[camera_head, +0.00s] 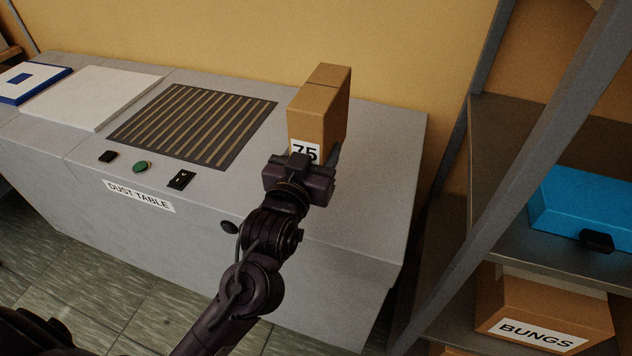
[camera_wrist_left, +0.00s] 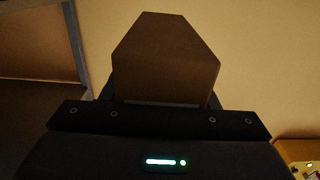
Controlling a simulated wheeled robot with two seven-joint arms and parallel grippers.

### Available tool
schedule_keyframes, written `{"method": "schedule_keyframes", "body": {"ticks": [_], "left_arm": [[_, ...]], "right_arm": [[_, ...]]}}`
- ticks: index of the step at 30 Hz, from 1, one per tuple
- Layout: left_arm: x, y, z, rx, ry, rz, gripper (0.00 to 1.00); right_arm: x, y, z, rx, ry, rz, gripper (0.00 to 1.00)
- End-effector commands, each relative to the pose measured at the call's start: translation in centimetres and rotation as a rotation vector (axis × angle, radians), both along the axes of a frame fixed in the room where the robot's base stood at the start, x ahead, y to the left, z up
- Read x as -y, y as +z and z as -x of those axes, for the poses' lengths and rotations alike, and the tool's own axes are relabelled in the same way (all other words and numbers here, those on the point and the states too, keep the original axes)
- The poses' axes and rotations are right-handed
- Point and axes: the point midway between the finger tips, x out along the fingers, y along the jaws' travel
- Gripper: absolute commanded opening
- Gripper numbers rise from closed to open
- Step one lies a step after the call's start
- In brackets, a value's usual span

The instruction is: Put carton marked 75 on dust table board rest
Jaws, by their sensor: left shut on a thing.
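A tall brown carton marked 75 (camera_head: 318,118) is upright at the right part of the grey dust table (camera_head: 380,150). My left gripper (camera_head: 306,160) is shut on its lower near end. The carton (camera_wrist_left: 165,62) also fills the middle of the left wrist view, between the fingers. The gripper hides the carton's lower edge, so I cannot tell whether it touches the table top. A dark slotted grille (camera_head: 193,124) is set in the table to the carton's left. I cannot tell which part is called the board rest. My right gripper is not in view.
A white slab (camera_head: 93,98) and a blue-edged white piece (camera_head: 30,82) lie at the left. Black and green controls (camera_head: 141,167) sit at the front edge. A shelf post (camera_head: 510,170), a blue case (camera_head: 590,212) and a BUNGS box (camera_head: 545,312) are at the right.

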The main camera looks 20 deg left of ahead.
Motion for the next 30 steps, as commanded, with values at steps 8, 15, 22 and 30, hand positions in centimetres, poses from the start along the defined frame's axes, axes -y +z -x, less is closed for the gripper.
{"method": "schedule_keyframes", "body": {"ticks": [8, 15, 22, 30], "left_arm": [[0.0, -3.7, 0.0, 0.004, 0.000, 0.001, 0.19], [0.0, -6.9, 0.0, 0.002, 0.000, -0.001, 0.19], [0.0, -8.0, 0.0, 0.005, 0.000, 0.001, 0.19], [0.0, -8.3, 0.0, 0.004, 0.000, 0.001, 0.19]], "right_arm": [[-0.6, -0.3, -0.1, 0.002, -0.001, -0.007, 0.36], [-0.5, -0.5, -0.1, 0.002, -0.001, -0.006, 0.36], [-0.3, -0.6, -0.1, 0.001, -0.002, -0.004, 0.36], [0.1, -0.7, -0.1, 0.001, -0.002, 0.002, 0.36]]}}
